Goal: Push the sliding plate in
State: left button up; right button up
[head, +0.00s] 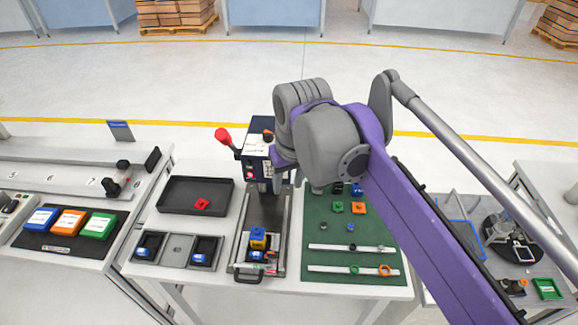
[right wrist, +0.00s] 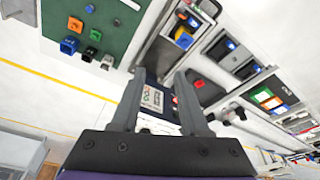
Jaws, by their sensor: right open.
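The sliding plate (head: 250,255) sits on a dark rail bed at the middle of the table, at its front end, with a black handle (head: 248,279) at the front edge. A yellow and blue block (head: 258,238) stands on it; the plate's end also shows in the right wrist view with the handle (right wrist: 209,8). The press (head: 257,150) with a red-knobbed lever stands at the rail's back. My right gripper (right wrist: 160,103) is open and empty, with the press's panel (right wrist: 153,98) seen between its fingers. In the head view its fingers are mostly hidden by my purple arm. My left gripper is not in view.
A black tray (head: 180,208) with a red part and a grey tray (head: 150,262) with blue parts lie left of the rail. A green mat (head: 320,264) with several small parts lies right of it, partly under my arm. The front table edge is clear.

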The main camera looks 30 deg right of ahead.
jog(key=r, duration=0.2)
jog(key=w+r, duration=0.1)
jog(key=shift+d+g, duration=0.3)
jog(key=shift+d, duration=0.05)
